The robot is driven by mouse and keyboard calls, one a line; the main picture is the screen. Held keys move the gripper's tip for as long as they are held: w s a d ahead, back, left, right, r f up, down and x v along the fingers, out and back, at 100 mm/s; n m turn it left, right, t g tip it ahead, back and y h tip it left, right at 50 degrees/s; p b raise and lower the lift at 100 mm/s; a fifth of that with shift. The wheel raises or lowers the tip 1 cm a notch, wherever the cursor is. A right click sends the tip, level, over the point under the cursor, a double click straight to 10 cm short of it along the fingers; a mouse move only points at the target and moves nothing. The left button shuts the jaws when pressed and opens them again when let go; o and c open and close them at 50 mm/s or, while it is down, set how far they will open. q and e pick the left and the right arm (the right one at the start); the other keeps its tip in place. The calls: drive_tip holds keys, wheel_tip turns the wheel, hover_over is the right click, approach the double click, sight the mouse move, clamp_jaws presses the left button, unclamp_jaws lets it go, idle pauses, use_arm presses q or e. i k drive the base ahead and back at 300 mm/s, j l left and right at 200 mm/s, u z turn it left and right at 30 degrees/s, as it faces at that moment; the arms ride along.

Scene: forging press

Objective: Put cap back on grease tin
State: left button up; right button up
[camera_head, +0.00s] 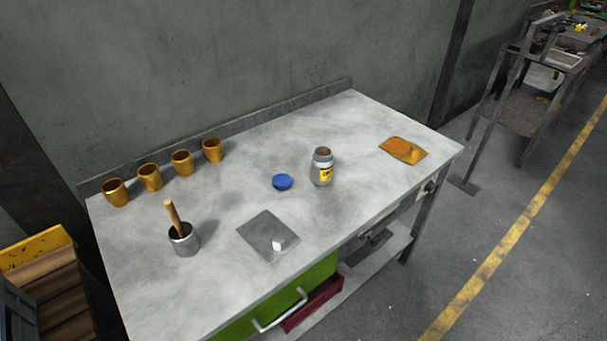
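The grease tin (322,167) stands upright and open on the workbench, right of the bench's middle. It is a small grey jar with a yellow label, and its top shows a brownish inside. The blue cap (282,182) lies flat on the bench just left of the tin, apart from it. Neither of my grippers is in view.
The metal workbench (225,212) has several brass cups (182,163) along its back left. A grey pot with a wooden-handled tool (184,240) stands front left. A grey plate (262,238) bears a white block (279,244). An orange-topped pad (403,150) lies right.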

sight(321, 161)
drive_tip(key=i+l+u, duration=0.15)
drive_tip(key=l, duration=0.4)
drive_tip(key=i+l+u, duration=0.15)
drive_tip(key=l, duration=0.4)
drive_tip(key=i+l+u, duration=0.15)
drive_tip(key=l, duration=0.45)
drive_tip(key=i+l+u, duration=0.2)
drive_tip(key=l, duration=0.4)
drive_tip(key=l+u, duration=0.15)
drive_tip(key=l, duration=0.45)
